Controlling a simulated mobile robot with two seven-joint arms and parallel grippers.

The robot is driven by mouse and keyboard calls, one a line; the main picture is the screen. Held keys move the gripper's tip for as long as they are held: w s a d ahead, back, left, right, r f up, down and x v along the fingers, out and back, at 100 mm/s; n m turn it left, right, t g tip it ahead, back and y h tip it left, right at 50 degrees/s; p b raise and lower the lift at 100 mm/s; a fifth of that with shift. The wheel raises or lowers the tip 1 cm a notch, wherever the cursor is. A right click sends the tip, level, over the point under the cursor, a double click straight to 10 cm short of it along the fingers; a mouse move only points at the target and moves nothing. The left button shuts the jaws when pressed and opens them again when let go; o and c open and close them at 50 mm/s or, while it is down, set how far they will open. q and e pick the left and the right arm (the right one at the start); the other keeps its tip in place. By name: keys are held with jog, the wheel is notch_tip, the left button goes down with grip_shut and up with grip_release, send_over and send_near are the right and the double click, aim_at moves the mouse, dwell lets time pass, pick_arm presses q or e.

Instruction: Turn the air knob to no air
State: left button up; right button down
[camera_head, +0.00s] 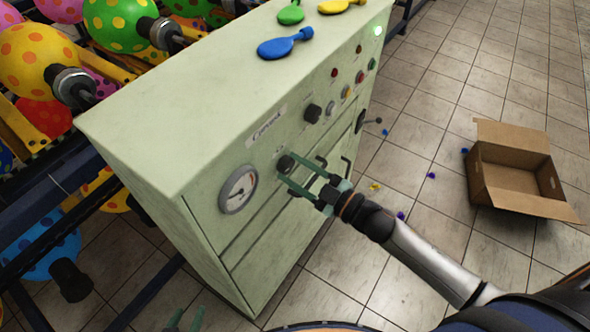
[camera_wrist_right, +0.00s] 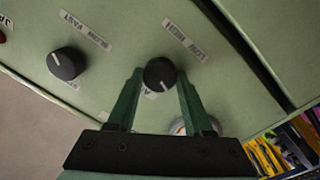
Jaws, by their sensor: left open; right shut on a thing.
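The air knob (camera_head: 285,162) is a round black dial on the front of the pale green cabinet (camera_head: 170,112), just right of the gauge. In the right wrist view the knob (camera_wrist_right: 159,73) shows a white pointer line and sits between the two green fingertips. My right gripper (camera_head: 303,171) is at the panel, its fingers closed on either side of the knob. A label below the knob is partly covered. My left gripper (camera_head: 185,321) is at the bottom edge, mostly out of view, away from the cabinet, with its fingers apart.
A white round gauge (camera_head: 238,189) is left of the air knob. A second black knob (camera_head: 312,114) is up and right of it. Deflated balloons (camera_head: 285,44) lie on the cabinet top. An open cardboard box (camera_head: 522,175) stands on the tiled floor at right. Inflated balloons fill the left.

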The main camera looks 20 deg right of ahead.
jog(key=n+b, duration=0.1)
jog(key=n, duration=0.3)
jog(key=shift+f+n, duration=0.1)
jog(key=shift+n, duration=0.3)
jog(key=n+b, duration=0.1)
jog(key=n, duration=0.3)
jog(key=shift+d+n+y, duration=0.1)
jog(key=shift+n+y, duration=0.2)
jog(key=shift+n, duration=0.1)
jog(key=shift+n+b, duration=0.45)
jog(key=shift+n, duration=1.25)
pick_arm(q)
jog(key=f, duration=0.1)
jog(key=d, duration=0.1)
jog(key=f, duration=0.1)
jog(key=shift+w+d+f+b, duration=0.15)
jog(key=shift+w+f+b, duration=0.15)
pick_arm(e)
jog(key=shift+n, duration=0.3)
jog(key=shift+c, duration=1.5)
grip_release()
